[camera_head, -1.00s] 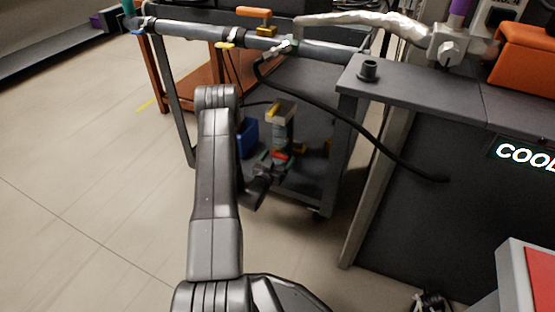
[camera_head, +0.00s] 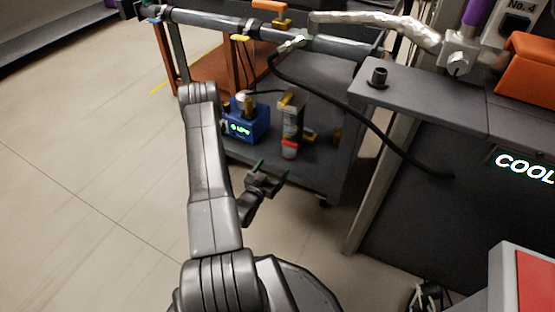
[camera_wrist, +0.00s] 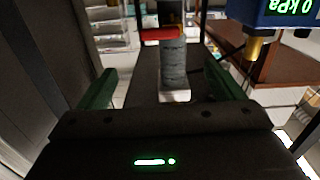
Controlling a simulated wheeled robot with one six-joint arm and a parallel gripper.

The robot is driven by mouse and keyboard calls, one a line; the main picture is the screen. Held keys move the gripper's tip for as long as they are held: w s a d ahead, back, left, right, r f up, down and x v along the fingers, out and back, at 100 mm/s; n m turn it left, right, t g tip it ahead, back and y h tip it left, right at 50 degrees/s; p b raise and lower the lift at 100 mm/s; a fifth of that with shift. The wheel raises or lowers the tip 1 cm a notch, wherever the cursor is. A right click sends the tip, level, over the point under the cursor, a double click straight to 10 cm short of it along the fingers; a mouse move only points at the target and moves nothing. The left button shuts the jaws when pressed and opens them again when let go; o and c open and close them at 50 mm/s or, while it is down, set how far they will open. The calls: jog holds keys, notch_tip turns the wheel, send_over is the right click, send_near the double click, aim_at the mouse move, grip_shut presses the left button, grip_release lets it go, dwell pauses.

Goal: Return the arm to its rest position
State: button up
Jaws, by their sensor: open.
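My arm reaches forward in the head view, its upper link standing up and the wrist hanging down on its right side. My gripper (camera_head: 270,172) is open and empty, in front of the lower shelf of a grey cart. In the wrist view its two green-lined fingers (camera_wrist: 155,90) stand wide apart with nothing between them. Beyond them stands a grey cylinder (camera_wrist: 174,65) with a red band. In the head view this cylinder (camera_head: 292,118) stands on the cart shelf (camera_head: 310,165), apart from my gripper.
A blue box with a lit display (camera_head: 246,122) sits on the shelf left of the cylinder. A black hose (camera_head: 340,105) droops across the cart to the dark cabinet (camera_head: 440,210) on the right. Pipes (camera_head: 250,28) run above. The floor (camera_head: 80,170) at left is clear.

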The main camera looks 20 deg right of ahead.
aim_at(289, 145)
jog(key=shift+s+a, duration=0.2)
jog(key=shift+s, duration=0.05)
jog(key=b+x, duration=0.4)
jog(key=x, duration=1)
jog(key=shift+a, duration=0.1)
